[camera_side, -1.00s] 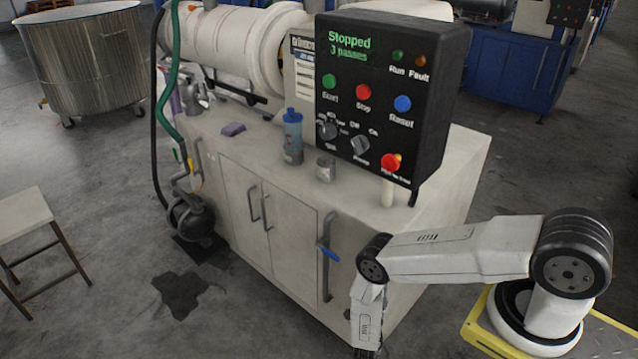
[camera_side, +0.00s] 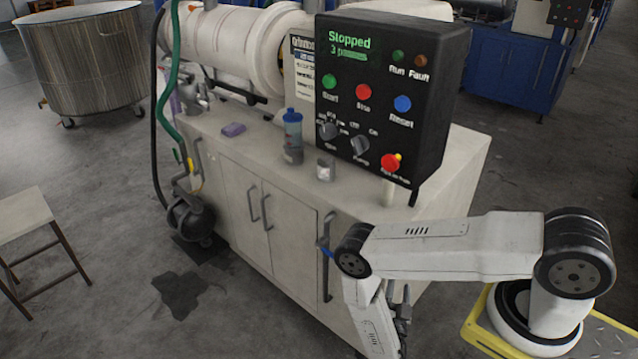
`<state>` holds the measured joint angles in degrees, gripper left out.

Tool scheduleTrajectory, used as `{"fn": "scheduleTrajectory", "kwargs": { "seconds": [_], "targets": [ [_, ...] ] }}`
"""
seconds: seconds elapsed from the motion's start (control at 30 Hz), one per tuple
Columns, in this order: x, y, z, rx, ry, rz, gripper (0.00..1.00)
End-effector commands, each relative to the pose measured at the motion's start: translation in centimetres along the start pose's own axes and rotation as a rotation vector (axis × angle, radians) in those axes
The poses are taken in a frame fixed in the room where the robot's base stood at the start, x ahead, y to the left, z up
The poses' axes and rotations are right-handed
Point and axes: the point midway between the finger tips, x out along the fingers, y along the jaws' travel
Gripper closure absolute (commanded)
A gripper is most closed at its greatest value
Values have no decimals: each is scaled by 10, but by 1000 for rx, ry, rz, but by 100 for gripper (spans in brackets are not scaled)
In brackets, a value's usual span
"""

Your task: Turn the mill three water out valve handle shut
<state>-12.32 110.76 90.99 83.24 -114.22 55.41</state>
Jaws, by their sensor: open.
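Small valve-like fittings sit at the left end of the mill cabinet by the green hose, one with a green part (camera_side: 177,155) and one with a yellow part (camera_side: 191,164). I cannot tell which of these is the mill three water out valve handle, nor read any label.
The control box (camera_side: 393,95) reads "Stopped" and overhangs the cabinet top (camera_side: 250,140). A blue bottle (camera_side: 292,135) and a small cup (camera_side: 326,168) stand there. A pump (camera_side: 190,218) and dark puddle (camera_side: 181,291) lie left on the floor. A stool (camera_side: 25,215) stands farther left.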

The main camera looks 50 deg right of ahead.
Motion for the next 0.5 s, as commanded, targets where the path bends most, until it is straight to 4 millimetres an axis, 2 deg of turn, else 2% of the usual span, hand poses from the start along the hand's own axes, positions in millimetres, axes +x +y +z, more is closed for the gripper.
{"fn": "scheduleTrajectory", "kwargs": {
  "seconds": [0.2, 0.5],
  "targets": [
    [-13, 6, -23, 0, -3, -2, 40],
    [-19, 10, -36, 0, 0, -1, 40]
  ]
}}
